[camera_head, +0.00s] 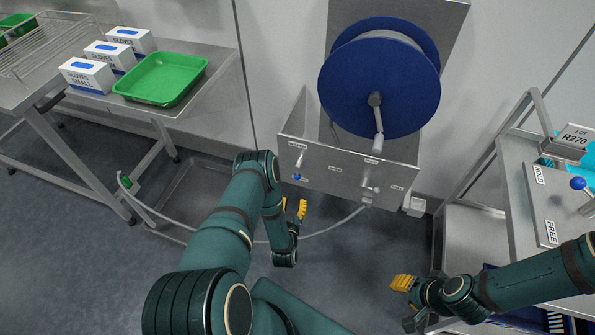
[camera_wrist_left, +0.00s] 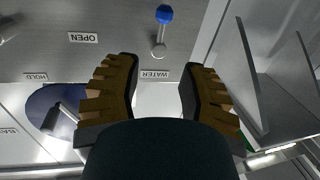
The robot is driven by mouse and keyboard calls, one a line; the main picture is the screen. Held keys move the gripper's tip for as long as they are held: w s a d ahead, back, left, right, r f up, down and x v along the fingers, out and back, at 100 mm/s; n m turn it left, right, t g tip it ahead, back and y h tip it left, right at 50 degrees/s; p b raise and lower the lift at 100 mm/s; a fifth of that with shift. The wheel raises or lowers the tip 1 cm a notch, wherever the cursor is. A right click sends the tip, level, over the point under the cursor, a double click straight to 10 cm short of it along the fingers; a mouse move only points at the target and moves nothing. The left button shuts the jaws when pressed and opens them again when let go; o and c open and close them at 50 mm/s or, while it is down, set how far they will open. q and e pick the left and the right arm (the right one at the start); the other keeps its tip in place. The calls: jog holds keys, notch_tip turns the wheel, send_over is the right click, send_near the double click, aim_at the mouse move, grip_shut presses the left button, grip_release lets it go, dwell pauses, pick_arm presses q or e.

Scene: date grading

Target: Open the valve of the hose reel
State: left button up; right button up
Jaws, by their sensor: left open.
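The hose reel has a blue drum (camera_head: 380,82) above a steel panel (camera_head: 330,172). The valve lever ends in a blue knob (camera_head: 297,177) at the panel's left and hangs down below the WATER label. The knob also shows in the left wrist view (camera_wrist_left: 164,15), which sees the panel upside down, with the WATER label (camera_wrist_left: 155,74) and OPEN label (camera_wrist_left: 83,38). My left gripper (camera_wrist_left: 159,66) is open and empty, in front of the panel, apart from the lever; its yellow fingers show below the knob in the head view (camera_head: 295,208). My right gripper (camera_head: 402,298) is low at the right, away from the reel.
A steel table at left holds a green tray (camera_head: 162,79) and glove boxes (camera_head: 88,76). A steel bench (camera_head: 520,190) with HOLD and FREE labels and another blue-knobbed lever (camera_head: 578,183) stands at right. A pale hose (camera_head: 330,230) runs low behind my left arm.

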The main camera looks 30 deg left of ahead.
aim_at(297, 173)
pick_arm(q)
jog(key=b+x, duration=0.3)
jog(key=x, duration=1)
jog(key=shift+w+a+r, duration=0.2)
jog(key=shift+w+a, duration=0.05)
jog(key=shift+a, duration=0.05)
grip_shut()
